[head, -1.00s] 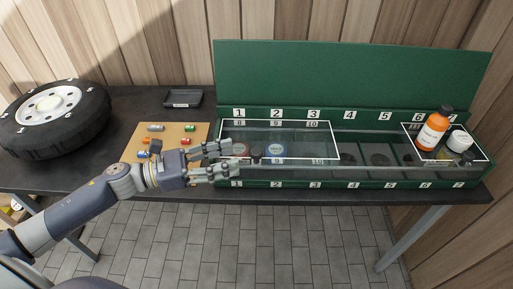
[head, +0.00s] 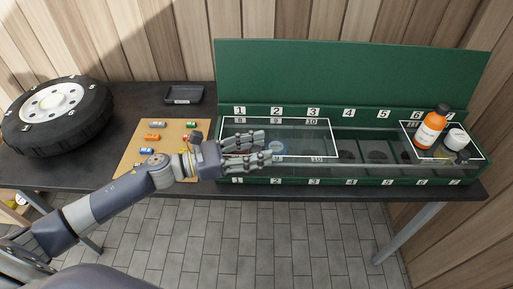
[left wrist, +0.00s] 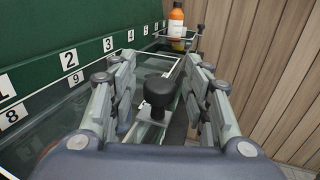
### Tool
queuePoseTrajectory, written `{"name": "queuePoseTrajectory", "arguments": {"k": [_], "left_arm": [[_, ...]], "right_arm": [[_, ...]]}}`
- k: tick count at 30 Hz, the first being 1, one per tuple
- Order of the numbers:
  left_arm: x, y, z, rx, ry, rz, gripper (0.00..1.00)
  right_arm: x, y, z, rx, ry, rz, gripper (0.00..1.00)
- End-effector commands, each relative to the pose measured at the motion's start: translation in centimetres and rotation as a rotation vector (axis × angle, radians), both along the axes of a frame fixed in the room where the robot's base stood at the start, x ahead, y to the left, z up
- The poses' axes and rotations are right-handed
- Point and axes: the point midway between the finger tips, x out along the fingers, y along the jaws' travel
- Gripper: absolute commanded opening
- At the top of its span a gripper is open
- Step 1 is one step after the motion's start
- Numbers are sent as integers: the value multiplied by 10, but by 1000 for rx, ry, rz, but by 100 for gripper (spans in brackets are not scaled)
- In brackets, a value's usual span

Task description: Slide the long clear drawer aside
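The long clear drawer (head: 318,138) has a white edge and lies over compartments 1 to 3 in the left part of the green box (head: 350,62). My left gripper (head: 266,150) is over the drawer's front left part and points right. In the left wrist view, a black knob (left wrist: 158,92) stands upright between the fingers, with a gap visible on each side. That gripper is open. The fingers hide the knob in the head view. My right gripper is not in view.
A tyre (head: 92,118) and cork board (head: 132,155) are at left.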

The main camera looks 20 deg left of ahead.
Motion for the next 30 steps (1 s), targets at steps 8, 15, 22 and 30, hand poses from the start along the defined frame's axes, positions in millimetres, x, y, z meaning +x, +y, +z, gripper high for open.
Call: {"name": "queuePoseTrajectory", "arguments": {"k": [8,15,22,30], "left_arm": [[0,0,0,0,0,0,0],[3,-12,1,-1,-2,-2,0],[17,-62,4,-5,-5,-5,0],[39,-138,4,-4,-4,-4,0]], "right_arm": [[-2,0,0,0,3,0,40],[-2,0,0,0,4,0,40],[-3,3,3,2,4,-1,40],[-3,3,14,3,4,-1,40]]}}
